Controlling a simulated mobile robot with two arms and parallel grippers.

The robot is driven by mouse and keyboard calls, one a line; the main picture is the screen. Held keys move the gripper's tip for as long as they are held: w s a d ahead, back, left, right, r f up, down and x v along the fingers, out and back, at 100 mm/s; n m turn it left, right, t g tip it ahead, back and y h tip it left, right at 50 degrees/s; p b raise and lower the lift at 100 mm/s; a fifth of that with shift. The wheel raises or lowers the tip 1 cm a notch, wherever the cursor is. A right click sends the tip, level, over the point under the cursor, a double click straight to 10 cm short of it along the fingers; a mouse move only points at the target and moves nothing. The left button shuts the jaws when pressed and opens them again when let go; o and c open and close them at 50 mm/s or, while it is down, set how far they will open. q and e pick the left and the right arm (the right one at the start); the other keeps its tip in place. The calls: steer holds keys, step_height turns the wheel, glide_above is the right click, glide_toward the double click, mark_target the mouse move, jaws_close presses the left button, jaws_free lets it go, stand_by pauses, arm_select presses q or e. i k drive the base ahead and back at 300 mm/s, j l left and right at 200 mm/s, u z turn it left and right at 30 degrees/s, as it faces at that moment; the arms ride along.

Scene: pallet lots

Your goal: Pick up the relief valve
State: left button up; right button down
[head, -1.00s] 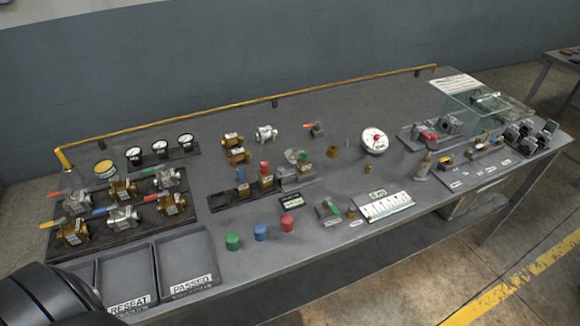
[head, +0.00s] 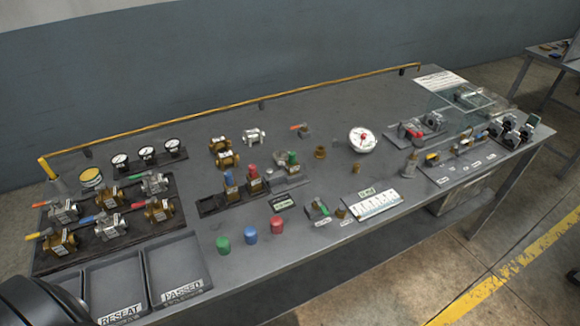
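I cannot tell for sure which fitting is the relief valve. Brass valves with a blue top (head: 230,184) and a red top (head: 255,180) stand upright in a dark rack in the middle of the bench. Brass valve bodies (head: 226,159) and a silver one (head: 254,136) lie behind the rack. Several lever valves sit on a dark board (head: 122,243) at the left. Neither gripper is in view, and a dark rounded part of my own body fills the lower left corner.
RESEAT (head: 114,270) and PASSED (head: 174,263) trays lie at the front left. Green (head: 223,244), blue (head: 250,235) and red (head: 277,224) caps stand near the front edge. A yellow rail (head: 225,113) runs along the back. A clear case (head: 452,107) stands at the far right.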

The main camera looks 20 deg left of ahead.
mark_target(292, 166)
steer(key=l+u, duration=0.1)
steer(key=u, duration=0.65)
steer(key=i+l, duration=0.05)
